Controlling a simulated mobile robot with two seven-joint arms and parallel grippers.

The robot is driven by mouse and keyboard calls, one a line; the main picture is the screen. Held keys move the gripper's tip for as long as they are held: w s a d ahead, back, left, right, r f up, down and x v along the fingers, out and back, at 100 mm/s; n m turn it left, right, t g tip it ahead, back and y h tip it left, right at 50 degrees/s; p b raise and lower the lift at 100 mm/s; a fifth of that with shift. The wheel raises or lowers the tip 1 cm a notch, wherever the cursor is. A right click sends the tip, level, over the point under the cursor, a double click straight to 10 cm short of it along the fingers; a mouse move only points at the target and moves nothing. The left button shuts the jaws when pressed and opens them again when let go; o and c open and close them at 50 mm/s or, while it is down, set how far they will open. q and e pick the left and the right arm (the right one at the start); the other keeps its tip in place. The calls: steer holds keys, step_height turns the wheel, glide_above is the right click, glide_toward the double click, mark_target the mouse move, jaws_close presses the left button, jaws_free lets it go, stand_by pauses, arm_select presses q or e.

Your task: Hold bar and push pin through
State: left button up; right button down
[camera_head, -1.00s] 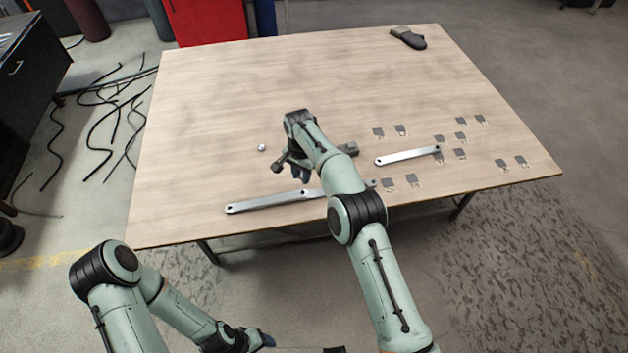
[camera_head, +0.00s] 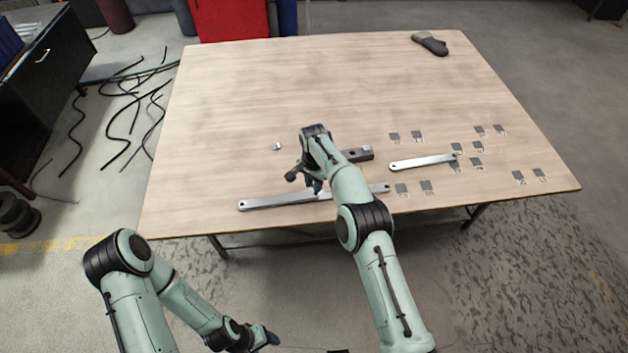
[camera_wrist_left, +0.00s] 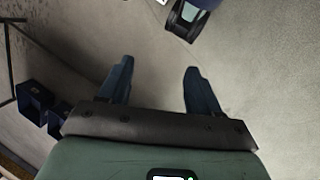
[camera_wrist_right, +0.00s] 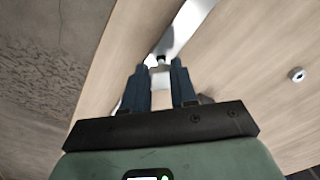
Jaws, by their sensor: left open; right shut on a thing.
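A long silver bar (camera_head: 270,202) lies near the table's front edge, with a hole at each end; my right arm covers part of it. My right gripper (camera_head: 316,188) is low over the bar's middle and shut on it. In the right wrist view the bar (camera_wrist_right: 188,22) runs up from between the close fingers (camera_wrist_right: 160,78); a small dark spot shows there, unclear. A small round silver piece with a dark centre, perhaps the pin (camera_head: 278,146), stands apart; it also shows in the right wrist view (camera_wrist_right: 297,75). My left gripper (camera_wrist_left: 158,80) is open and empty over the floor.
A dark block with a hole (camera_head: 361,154) lies behind my right forearm. A shorter silver bar (camera_head: 422,162) and several small grey plates (camera_head: 427,187) lie to the right. The table's (camera_head: 290,80) back half is mostly clear.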

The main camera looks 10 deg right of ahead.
stand_by(0.3)
arm_select(q)
steer(key=w+d+m, duration=0.5)
steer(key=w+m, duration=0.2)
steer(key=w, duration=0.6)
steer(key=w+d+r+m+t+h, duration=0.1)
steer(key=w+d+r+m, duration=0.85)
steer(key=w, duration=0.45)
step_height(320, 180, up, 5)
steer(key=m, duration=0.2)
glide_above(278, 199)
steer(key=s+d, duration=0.2)
steer(key=s, duration=0.3)
steer(key=shift+a, duration=0.1)
steer(key=w+a+r+m, duration=0.3)
steer(key=w+a+r, duration=0.2)
steer(key=a+r, duration=0.15)
steer(key=x, duration=1.2)
steer(key=shift+s+a, duration=0.1)
steer(key=shift+a, duration=0.15)
steer(key=shift+c, duration=0.2)
